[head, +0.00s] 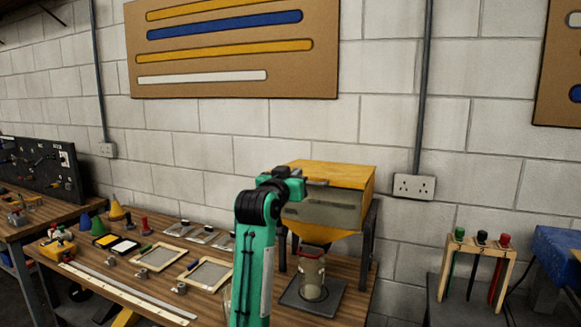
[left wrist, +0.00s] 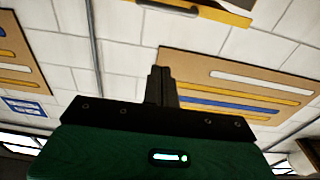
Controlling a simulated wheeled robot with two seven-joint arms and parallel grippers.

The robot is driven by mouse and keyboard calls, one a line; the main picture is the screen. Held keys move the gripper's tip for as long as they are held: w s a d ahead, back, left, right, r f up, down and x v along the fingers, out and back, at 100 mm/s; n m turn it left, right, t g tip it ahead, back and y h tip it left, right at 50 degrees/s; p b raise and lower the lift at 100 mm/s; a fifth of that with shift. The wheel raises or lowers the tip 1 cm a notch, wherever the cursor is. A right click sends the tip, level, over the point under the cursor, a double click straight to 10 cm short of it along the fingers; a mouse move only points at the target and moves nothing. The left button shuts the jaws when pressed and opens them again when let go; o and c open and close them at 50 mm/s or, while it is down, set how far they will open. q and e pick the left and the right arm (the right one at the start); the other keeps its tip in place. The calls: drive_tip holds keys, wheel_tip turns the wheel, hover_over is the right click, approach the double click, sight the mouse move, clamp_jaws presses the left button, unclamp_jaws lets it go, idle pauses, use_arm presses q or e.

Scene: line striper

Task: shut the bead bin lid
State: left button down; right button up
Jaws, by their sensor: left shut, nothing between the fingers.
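The bead bin (head: 322,211) stands on the bench, a grey box with a yellow funnel bottom above a clear jar. Its yellow lid (head: 335,174) lies across the top and looks flat; I cannot tell whether it is fully seated. My left gripper (head: 318,183) is shut and empty at the lid's front left edge, hiding part of it; contact cannot be told. In the left wrist view the shut fingers (left wrist: 162,86) point at the wall, and a yellow panel with a dark bar (left wrist: 185,9), probably the lid, shows at the top. My right gripper is out of view.
The clear jar (head: 311,276) stands on a dark plate under the funnel. Framed screens (head: 209,272), coloured cones and a long ruler (head: 125,293) lie to the left. A wooden rack (head: 478,262) with coloured tools stands at the right. The wall is behind the bin.

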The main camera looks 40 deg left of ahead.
use_arm(q)
drive_tip(key=f+p+x, duration=0.1)
drive_tip(key=p+x, duration=0.3)
drive_tip(key=x, duration=0.6)
drive_tip(key=f+p, duration=0.1)
drive_tip(key=s+f+p, duration=0.1)
drive_tip(key=f, duration=0.1)
drive_tip(key=shift+f, duration=0.3)
